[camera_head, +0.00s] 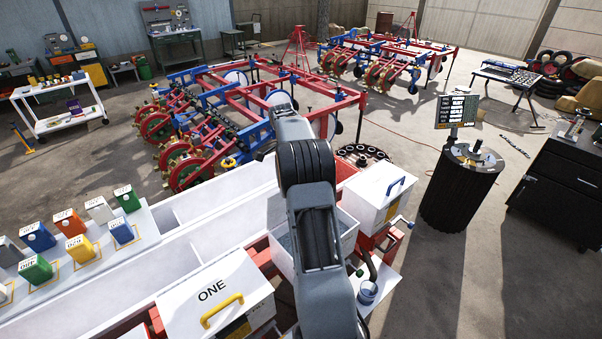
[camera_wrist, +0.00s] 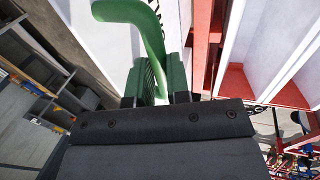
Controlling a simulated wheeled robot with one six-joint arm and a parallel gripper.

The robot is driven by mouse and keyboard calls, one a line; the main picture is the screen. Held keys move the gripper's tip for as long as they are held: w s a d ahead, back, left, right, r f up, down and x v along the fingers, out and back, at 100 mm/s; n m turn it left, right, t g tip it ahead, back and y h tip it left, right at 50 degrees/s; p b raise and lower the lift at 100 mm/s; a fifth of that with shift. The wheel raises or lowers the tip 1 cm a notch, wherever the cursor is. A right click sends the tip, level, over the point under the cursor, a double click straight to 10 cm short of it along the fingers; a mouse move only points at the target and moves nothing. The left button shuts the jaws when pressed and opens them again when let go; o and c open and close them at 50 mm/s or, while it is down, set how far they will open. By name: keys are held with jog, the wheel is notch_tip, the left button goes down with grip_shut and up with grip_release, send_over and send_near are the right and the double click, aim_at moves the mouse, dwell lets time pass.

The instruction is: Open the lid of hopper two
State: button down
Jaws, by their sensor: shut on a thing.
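Hopper two (camera_head: 283,262) stands between the hopper marked ONE, with a yellow handle, and a hopper with a blue handle. My arm crosses over it, but pale inner walls show beside the arm, so its top looks open. In the wrist view a curved green handle (camera_wrist: 150,35) runs down between the ridged fingers of my gripper (camera_wrist: 159,88), which is shut on it. A white lid face (camera_wrist: 112,40) with partly cut-off dark lettering lies behind the handle. The lid's exact tilt cannot be told. My gripper is hidden in the head view.
Hopper one (camera_head: 215,295) is close in front with its lid shut. The blue-handled hopper (camera_head: 378,195) is shut, just beyond hopper two. Colourful cartons stand on a white bench at left (camera_head: 150,240). A black drum (camera_head: 460,190) stands at right.

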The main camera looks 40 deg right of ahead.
jog(key=shift+w+a+f+g, duration=0.1)
jog(key=shift+w+f+g, duration=0.35)
jog(key=shift+w, duration=0.25)
jog(key=shift+w+f+g, duration=0.35)
jog(key=shift+w+g, duration=0.2)
jog(key=shift+w, duration=0.1)
jog(key=c, duration=1.1)
grip_release()
jog(key=shift+w, duration=0.15)
jog(key=shift+r, duration=0.15)
jog(key=shift+r, duration=0.15)
jog(key=s+r+b, duration=0.1)
jog(key=r, duration=0.1)
jog(key=s+a+r+b, duration=0.1)
jog(key=r, duration=0.2)
jog(key=s+a+r+b, duration=0.1)
jog(key=s+r, duration=0.1)
jog(key=shift+r, duration=0.25)
jog(key=s+a+r+b, duration=0.3)
jog(key=s+a+r, duration=0.1)
jog(key=s, duration=0.4)
jog(key=shift+s+a+r, duration=0.2)
jog(key=shift+a+r, duration=0.1)
jog(key=shift+r, duration=0.3)
